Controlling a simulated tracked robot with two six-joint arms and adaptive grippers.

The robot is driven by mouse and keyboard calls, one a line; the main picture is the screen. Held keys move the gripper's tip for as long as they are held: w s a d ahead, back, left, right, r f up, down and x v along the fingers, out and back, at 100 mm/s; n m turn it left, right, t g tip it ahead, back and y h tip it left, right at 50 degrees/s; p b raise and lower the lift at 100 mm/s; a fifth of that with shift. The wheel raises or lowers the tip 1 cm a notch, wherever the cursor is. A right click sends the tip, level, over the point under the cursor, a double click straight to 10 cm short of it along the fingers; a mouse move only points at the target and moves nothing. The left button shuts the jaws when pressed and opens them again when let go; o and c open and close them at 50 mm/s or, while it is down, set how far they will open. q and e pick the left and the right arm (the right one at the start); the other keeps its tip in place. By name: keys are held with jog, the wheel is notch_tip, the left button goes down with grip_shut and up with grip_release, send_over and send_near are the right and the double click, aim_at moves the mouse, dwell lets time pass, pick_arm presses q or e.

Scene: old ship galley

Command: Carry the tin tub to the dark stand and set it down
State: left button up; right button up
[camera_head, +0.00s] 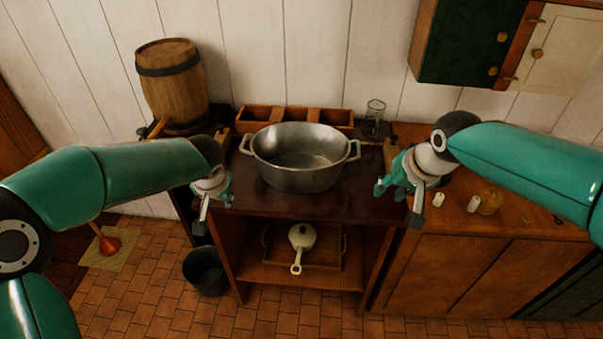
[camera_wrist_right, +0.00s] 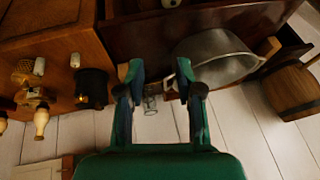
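The grey tin tub (camera_head: 303,178) stands upright on the dark top of a wooden stand (camera_head: 335,208), with a loop handle on its left and right sides. The tub also shows in the right wrist view (camera_wrist_right: 222,64). My left gripper (camera_head: 213,216) is open and empty, left of the tub and in front of its left handle. My right gripper (camera_head: 397,203) is open and empty, to the right of the tub and apart from its right handle. Its two spread fingers (camera_wrist_right: 160,78) also show in the right wrist view with nothing between them.
A wooden divided box (camera_head: 290,113) and a glass jar (camera_head: 374,115) stand behind the tub. A barrel (camera_head: 172,85) is at the back left. A pale pan (camera_head: 302,237) lies on the lower shelf. A black bucket (camera_head: 205,272) is on the floor. Small items sit on the right counter (camera_head: 520,215).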

jog(key=v, duration=0.4)
jog(key=shift+w, duration=0.15)
